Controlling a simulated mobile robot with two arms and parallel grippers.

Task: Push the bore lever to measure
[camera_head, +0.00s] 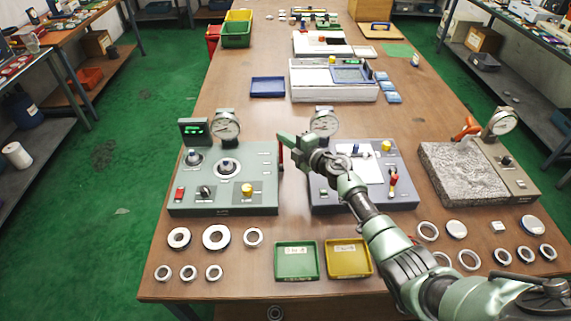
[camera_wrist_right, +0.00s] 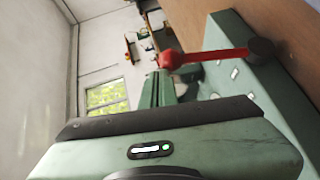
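The bore gauge station is a grey-green box (camera_head: 223,190) with a round dial (camera_head: 227,124), a small green-lit display (camera_head: 194,131) and knobs on top. A red lever (camera_head: 280,152) stands at its right side. In the right wrist view the lever (camera_wrist_right: 215,56) runs from a dark pivot to a red knob just by the fingertips. My right gripper (camera_head: 281,137) is at the lever's upper end, its fingers together with nothing visible between them. In the right wrist view the fingers (camera_wrist_right: 157,82) are close to the knob; I cannot tell whether they touch. My left gripper is not in view.
A second gauge station (camera_head: 400,160) lies partly behind my right arm. Green (camera_head: 296,276) and yellow (camera_head: 348,276) trays and several metal rings (camera_head: 216,237) lie in front. A granite block (camera_head: 462,175) stands at right. The table left of the blue tray (camera_head: 267,87) is clear.

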